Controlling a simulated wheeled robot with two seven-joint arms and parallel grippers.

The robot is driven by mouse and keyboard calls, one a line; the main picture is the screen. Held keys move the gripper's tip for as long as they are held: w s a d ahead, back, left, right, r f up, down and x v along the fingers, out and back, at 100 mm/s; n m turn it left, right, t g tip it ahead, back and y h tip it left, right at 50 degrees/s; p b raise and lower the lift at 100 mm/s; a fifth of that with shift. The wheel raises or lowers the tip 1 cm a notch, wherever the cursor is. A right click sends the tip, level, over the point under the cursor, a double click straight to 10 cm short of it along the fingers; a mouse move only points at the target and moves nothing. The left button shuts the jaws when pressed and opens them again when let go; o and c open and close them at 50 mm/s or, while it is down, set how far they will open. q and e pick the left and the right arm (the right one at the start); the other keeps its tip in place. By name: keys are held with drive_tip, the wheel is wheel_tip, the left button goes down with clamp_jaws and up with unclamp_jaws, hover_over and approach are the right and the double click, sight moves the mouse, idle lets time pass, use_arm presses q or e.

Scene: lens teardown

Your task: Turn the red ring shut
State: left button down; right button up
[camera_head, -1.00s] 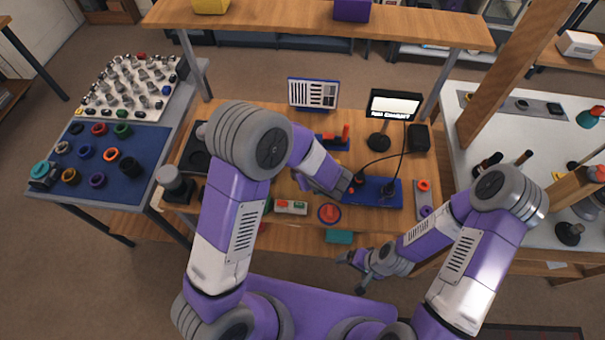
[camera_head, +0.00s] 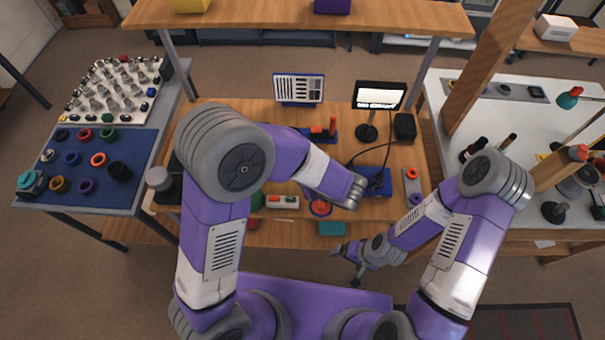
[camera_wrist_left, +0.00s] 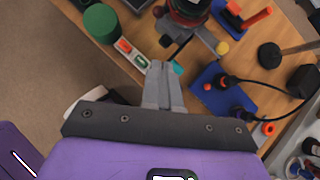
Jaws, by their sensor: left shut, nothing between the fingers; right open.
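A round red part (camera_head: 320,207) with blue at its edge sits near the front edge of the wooden bench, partly behind my left arm. In the left wrist view, a dark red ring (camera_wrist_left: 188,16) shows around a dark cylinder at the top edge; I cannot tell whether it is the same part. My left gripper (camera_wrist_left: 163,70) is shut and empty, its fingers apart from that ring. In the head view its fingertips are hard to make out beside the red part. My right gripper (camera_head: 346,265) is open and empty in front of the bench.
A blue board (camera_wrist_left: 222,95) with black plugs and a cable lies beside the left fingers. A button box (camera_head: 283,201) and a green cylinder (camera_wrist_left: 100,22) stand nearby. A lit display (camera_head: 380,95) stands behind.

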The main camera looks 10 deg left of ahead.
use_arm(q)
drive_tip(key=v, duration=0.2)
drive_tip(key=shift+s+d+r, duration=0.1)
drive_tip(key=shift+s+r, duration=0.1)
drive_tip(key=shift+s, duration=0.1)
idle(0.3)
drive_tip(key=s+a+f+n+g+h+b, duration=0.1)
drive_tip(key=s+f+n+g+h+b, duration=0.2)
drive_tip(key=s+f+n, duration=0.55)
drive_tip(key=s+f+n+g+h+b, duration=0.1)
drive_tip(key=s+f+n+g+h, duration=0.35)
drive_tip(key=f, duration=0.65)
drive_tip(key=a+f+n+t+h+b, duration=0.2)
drive_tip(key=a+f+n, duration=0.2)
drive_tip(key=f+n, duration=0.6)
drive_tip(key=n, duration=0.7)
drive_tip(key=shift+w+a+n, duration=0.2)
drive_tip(key=shift+a+n, duration=0.1)
drive_tip(key=shift+a, duration=0.05)
drive_tip(key=shift+f, duration=0.1)
